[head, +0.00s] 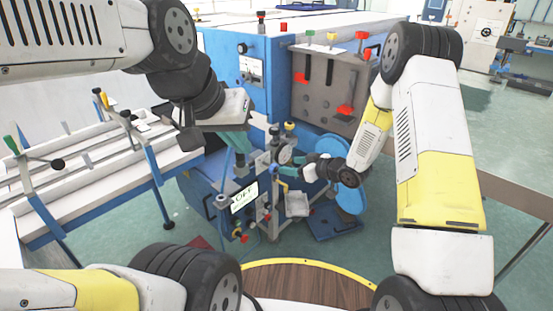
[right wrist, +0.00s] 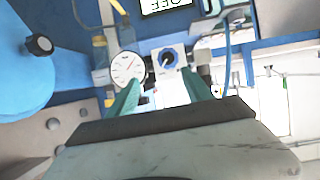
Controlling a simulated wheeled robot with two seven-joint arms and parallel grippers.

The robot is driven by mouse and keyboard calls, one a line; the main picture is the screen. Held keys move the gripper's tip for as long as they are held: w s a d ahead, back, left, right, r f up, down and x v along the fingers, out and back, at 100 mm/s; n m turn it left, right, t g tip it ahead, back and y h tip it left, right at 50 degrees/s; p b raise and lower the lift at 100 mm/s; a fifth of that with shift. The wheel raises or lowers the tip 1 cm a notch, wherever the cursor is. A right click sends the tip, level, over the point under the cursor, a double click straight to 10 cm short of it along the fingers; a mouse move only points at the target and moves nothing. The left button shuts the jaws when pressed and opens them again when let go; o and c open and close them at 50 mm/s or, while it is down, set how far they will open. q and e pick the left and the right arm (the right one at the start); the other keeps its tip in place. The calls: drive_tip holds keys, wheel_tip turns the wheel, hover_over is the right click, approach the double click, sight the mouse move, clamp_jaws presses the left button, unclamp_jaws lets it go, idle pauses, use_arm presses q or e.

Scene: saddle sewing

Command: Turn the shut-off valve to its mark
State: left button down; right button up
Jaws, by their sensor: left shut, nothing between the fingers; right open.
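The small blue knob (head: 275,169) that looks like the shut-off valve sits on the pipework at the front of the blue machine. In the right wrist view the knob (right wrist: 168,57) is round with a dark centre, beside a round white gauge (right wrist: 126,67). My right gripper (right wrist: 160,88) is open, its teal fingers to either side of the knob's line; I cannot tell whether they touch it. In the head view my right gripper (head: 292,171) reaches in from the right. My left gripper (head: 240,168) is shut and empty, left of the gauge. The valve's mark cannot be made out.
A yellow lever (head: 283,184) and other pipe fittings are close by. A blue wheel (head: 350,190) stands to the right. A white-railed bench (head: 90,165) is at the left.

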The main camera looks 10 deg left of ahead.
sight(276, 168)
drive_tip(key=shift+y, duration=0.3)
drive_tip(key=x, duration=0.3)
drive_tip(key=s+x, duration=0.1)
drive_tip(key=x, duration=0.1)
drive_tip(key=f+x, duration=0.1)
drive_tip(key=x, duration=0.2)
drive_tip(key=shift+s+a+f, duration=0.1)
drive_tip(key=shift+a, duration=0.5)
clamp_jaws()
